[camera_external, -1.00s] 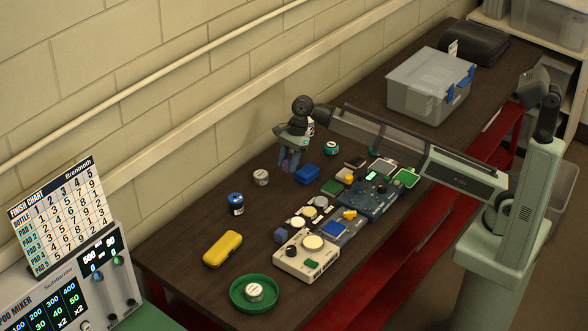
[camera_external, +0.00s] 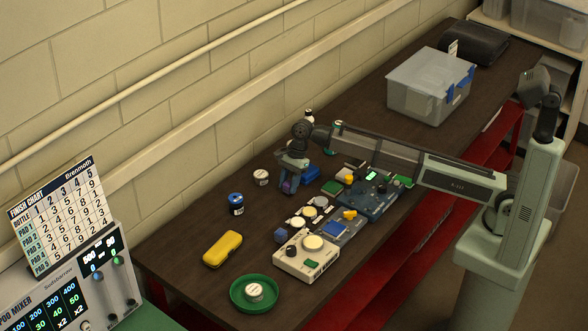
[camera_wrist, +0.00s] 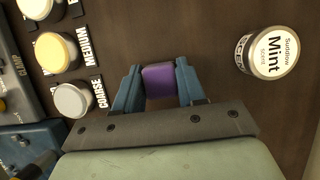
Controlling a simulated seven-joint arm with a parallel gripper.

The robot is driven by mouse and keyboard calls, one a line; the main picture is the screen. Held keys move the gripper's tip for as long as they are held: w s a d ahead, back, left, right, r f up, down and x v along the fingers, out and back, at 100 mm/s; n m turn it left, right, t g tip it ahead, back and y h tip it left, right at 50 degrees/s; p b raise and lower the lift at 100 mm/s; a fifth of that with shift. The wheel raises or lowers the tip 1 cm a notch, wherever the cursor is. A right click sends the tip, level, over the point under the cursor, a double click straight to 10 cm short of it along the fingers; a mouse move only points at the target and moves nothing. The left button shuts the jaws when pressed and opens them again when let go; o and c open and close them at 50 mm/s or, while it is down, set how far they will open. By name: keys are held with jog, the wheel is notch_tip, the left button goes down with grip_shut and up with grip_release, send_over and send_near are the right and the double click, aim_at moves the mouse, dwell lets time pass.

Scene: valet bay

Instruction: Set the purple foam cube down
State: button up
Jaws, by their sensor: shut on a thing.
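My gripper (camera_wrist: 160,88) is shut on the purple foam cube (camera_wrist: 159,80), which sits between the two blue-grey fingers in the wrist view. In the external view my gripper (camera_external: 289,186) points down low over the dark tabletop, and the purple cube (camera_external: 287,187) shows only as a small patch between the fingers. I cannot tell whether the cube touches the table. In the wrist view, bare brown table surface lies around the cube.
A "Mint" tin (camera_wrist: 267,52) stands to the right of the gripper in the wrist view. Round pads labelled MEDIUM (camera_wrist: 56,52) and COARSE (camera_wrist: 73,100) lie to the left. A yellow case (camera_external: 222,249) and green dish (camera_external: 254,293) lie nearer the camera.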

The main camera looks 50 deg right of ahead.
jog(key=shift+f, duration=0.25)
jog(key=shift+f, duration=0.1)
jog(key=o, duration=1)
jog(key=v, duration=1.2)
